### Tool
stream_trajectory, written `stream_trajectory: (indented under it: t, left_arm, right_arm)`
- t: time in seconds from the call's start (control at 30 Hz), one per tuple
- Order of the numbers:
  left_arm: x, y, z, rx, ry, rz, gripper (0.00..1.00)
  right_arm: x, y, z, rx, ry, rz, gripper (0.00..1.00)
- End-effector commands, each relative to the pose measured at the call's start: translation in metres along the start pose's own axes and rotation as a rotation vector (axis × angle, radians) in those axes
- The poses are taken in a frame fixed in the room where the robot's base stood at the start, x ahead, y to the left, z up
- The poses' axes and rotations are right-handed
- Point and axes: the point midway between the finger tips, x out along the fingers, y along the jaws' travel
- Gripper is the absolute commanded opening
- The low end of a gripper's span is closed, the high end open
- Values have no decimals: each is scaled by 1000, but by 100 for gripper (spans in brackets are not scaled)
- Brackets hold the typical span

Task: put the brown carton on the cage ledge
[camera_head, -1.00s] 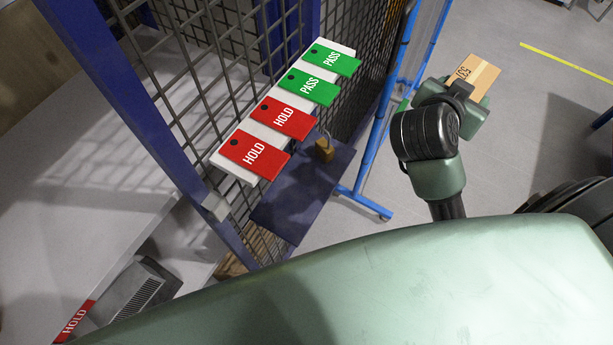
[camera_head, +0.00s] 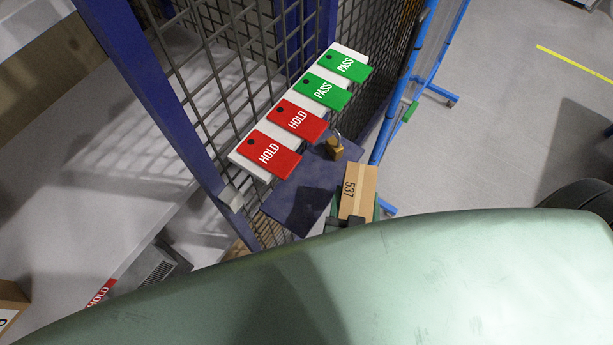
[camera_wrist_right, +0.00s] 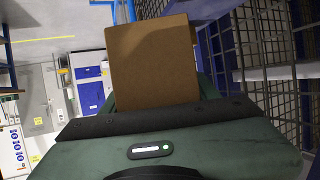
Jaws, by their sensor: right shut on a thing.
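The brown carton (camera_head: 358,193), marked 537, is held in my right gripper (camera_head: 347,220), just right of the cage ledge in the head view. In the right wrist view the carton (camera_wrist_right: 153,62) stands up from my shut right gripper (camera_wrist_right: 155,118). The cage ledge (camera_head: 291,192) is a dark blue shelf fixed to the mesh cage, below the tag strip. A brass padlock (camera_head: 335,147) sits at the ledge's far end. The carton's near side overlaps the ledge's right edge in the picture; I cannot tell its height above it. My left gripper is not in view.
A white strip with red HOLD tags (camera_head: 269,153) and green PASS tags (camera_head: 322,91) runs above the ledge along the mesh. A blue-framed stand (camera_head: 394,118) is right of the ledge. My green body hides the bottom. The ledge's near part is bare.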

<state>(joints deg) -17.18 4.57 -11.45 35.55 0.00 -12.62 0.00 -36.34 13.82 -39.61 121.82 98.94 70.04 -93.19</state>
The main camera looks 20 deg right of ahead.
Motion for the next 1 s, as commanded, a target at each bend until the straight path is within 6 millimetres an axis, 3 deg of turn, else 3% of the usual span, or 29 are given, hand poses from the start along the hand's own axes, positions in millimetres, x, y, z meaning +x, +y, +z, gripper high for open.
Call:
stream_trajectory:
  t: [0.2, 0.53, 0.7, 1.0]
  left_arm:
    - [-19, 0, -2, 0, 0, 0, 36]
    - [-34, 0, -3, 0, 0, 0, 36]
    - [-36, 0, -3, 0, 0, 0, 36]
    - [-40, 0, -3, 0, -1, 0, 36]
  right_arm:
    - [20, -55, -14, 4, 4, 0, 0]
    - [45, -120, -23, 2, 3, 0, 0]
    - [55, -118, 2, -5, 2, 2, 0]
    - [67, -118, 30, -5, 2, 1, 0]
